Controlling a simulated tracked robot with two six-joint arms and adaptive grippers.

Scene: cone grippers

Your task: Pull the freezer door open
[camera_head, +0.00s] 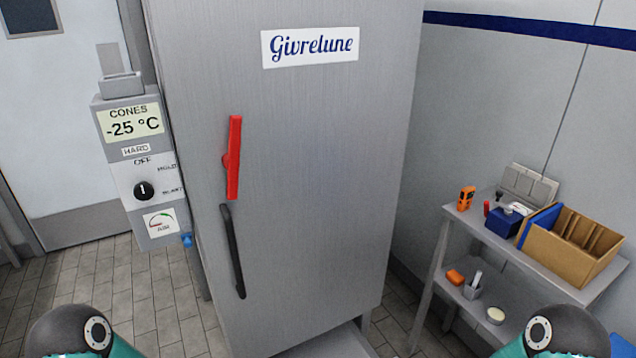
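The freezer door (310,200) is a tall brushed-metal panel in the middle of the head view. It looks shut. A white label reading "Givrelune" (310,47) is near its top. A red bar (234,158) stands upright near the door's left edge. A black handle (232,251) is just below it, also near the left edge. Nothing touches either one. Only rounded dark and teal parts of my two arms show at the bottom left and bottom right corners. Neither gripper is in view.
A control box (137,170) reading -25 °C, with a dial, stands left of the freezer. A shelf table (460,220) on the right holds a cardboard box (572,243), a blue container (503,222) and an orange device (466,198). Tiled floor shows at the left.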

